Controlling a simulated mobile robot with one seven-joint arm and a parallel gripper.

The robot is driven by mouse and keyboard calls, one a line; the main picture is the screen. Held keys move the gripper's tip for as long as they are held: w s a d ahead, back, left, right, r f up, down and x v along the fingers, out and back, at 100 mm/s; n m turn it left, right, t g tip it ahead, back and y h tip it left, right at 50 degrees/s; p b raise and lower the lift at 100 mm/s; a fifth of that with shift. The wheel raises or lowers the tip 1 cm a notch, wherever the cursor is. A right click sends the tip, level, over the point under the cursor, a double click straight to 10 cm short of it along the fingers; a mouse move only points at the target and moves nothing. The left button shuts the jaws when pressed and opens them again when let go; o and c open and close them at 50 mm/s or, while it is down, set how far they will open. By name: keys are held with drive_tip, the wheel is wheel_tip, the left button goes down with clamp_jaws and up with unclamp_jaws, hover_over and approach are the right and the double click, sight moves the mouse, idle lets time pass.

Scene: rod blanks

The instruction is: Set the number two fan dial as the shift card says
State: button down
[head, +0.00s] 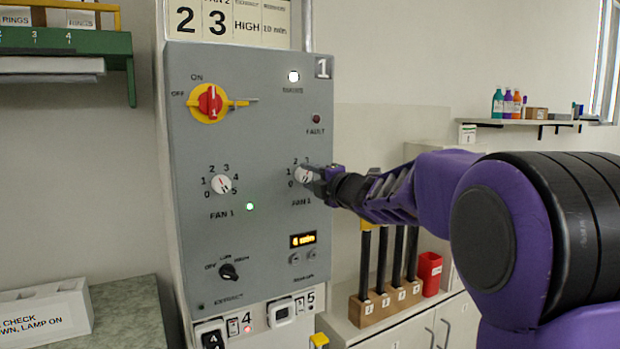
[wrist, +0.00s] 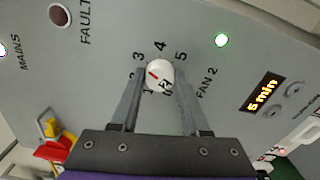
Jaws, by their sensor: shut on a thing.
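The fan 2 dial (wrist: 160,69) is a white round knob with a red mark on the grey panel (head: 270,140). In the wrist view my gripper (wrist: 160,78) has a finger on either side of the knob and is shut on it. The red mark points between 2 and 3, nearer the 3. In the head view my gripper (head: 314,177) hides part of the dial. The shift card (head: 230,22) above the panel reads 2, 3, HIGH and 10 min; its 3 stands under a FAN 2 heading.
The panel also carries a red and yellow main switch (head: 210,102), the fan 1 dial (head: 221,184), a lit green lamp (head: 250,207), an extract knob (head: 229,272) and a display (head: 303,240) reading 5 min. A rack of dark rods (head: 384,297) stands below my arm at right.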

idle(0.3)
drive_tip(key=shift+c, duration=2)
unclamp_jaws()
drive_tip(key=shift+s+d, duration=0.1)
drive_tip(key=shift+s, duration=0.05)
